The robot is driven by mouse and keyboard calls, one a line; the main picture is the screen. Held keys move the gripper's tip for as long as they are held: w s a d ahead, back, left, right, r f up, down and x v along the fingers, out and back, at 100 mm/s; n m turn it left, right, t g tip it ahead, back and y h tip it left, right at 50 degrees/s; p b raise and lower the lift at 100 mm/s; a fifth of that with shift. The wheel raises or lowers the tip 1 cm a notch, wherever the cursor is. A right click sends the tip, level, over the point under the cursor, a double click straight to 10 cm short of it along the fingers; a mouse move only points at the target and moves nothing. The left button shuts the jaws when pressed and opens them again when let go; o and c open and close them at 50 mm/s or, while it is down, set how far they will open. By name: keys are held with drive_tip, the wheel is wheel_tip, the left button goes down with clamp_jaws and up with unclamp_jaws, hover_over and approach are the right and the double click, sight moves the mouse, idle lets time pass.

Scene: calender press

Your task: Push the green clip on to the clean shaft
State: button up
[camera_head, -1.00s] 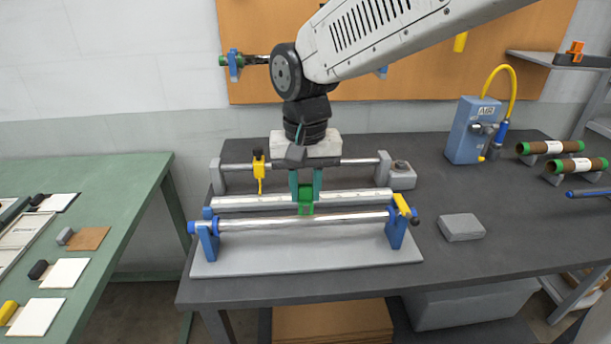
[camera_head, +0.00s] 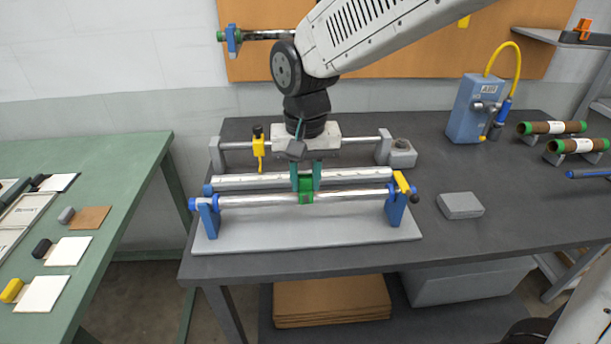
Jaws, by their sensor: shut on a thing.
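The green clip (camera_head: 306,196) is at the middle of the front shaft (camera_head: 260,200), a bright metal rod. My gripper (camera_head: 306,180) points down and is shut on the clip from above. The clip overlaps the shaft in the picture and looks to be on or against it; I cannot tell whether it is fully seated. The shaft lies level between two blue stands (camera_head: 207,216) on a light grey base plate (camera_head: 300,237). A yellow latch (camera_head: 402,183) sits at its right end.
A thicker grey roller (camera_head: 240,182) lies just behind the shaft. Behind it is a thin rail with a yellow clamp (camera_head: 258,150). A grey block (camera_head: 460,205) is on the dark table at right. A blue air unit (camera_head: 473,110) stands farther back.

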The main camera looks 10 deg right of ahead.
drive_tip(key=shift+f, duration=0.45)
idle(0.6)
drive_tip(key=o, duration=0.9)
drive_tip(key=shift+o, duration=0.2)
wheel_tip(320, 180, up, 7)
drive_tip(key=shift+r, duration=0.35)
drive_tip(key=s+d+t, duration=0.1)
drive_tip(key=s+d, duration=1.8)
drive_tip(key=d, duration=0.1)
drive_tip(key=shift+s+d+f, duration=0.25)
drive_tip(key=shift+d+f, duration=0.1)
drive_tip(key=shift+d, duration=0.05)
